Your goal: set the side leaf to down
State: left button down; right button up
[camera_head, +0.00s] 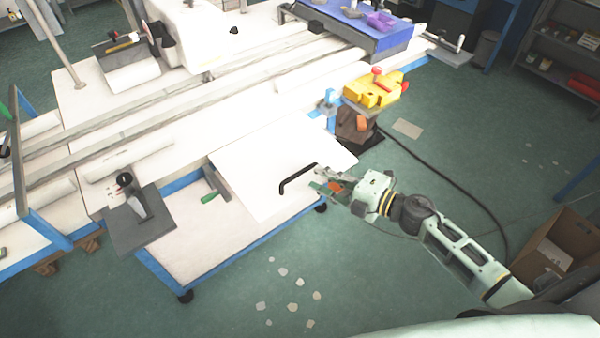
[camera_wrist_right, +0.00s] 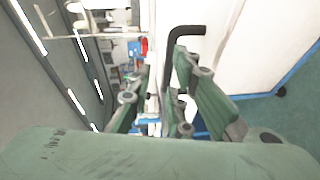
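The side leaf (camera_head: 255,170) is a white panel on the near side of the long white table. It looks roughly level with the table top and sticks out over a lower shelf. A black bar handle (camera_head: 297,178) is fixed on it; the handle also shows in the right wrist view (camera_wrist_right: 186,31). My right gripper (camera_head: 318,182) is at the right end of the handle. In the right wrist view its green fingers (camera_wrist_right: 158,95) stand apart, with the handle bar running down between them, nearer the right finger. Contact cannot be told. My left gripper is in neither view.
A lower shelf (camera_head: 195,235) with blue edges lies below the leaf. A grey plate (camera_head: 155,232) with a tool stands left of it. A yellow device (camera_head: 370,92) stands beyond the gripper. A cardboard box (camera_head: 560,245) is at right.

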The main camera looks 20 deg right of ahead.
aim_at(300, 172)
jog(key=shift+n+g+y, duration=0.4)
jog(key=shift+n+g, duration=0.3)
jog(key=x, duration=0.3)
jog(key=f+p+x, duration=0.1)
jog(key=x, duration=0.3)
jog(key=shift+a+f+p, duration=0.1)
jog(key=shift+a+p, duration=0.15)
jog(key=shift+p, duration=0.05)
jog(key=shift+s, duration=0.1)
grip_shut()
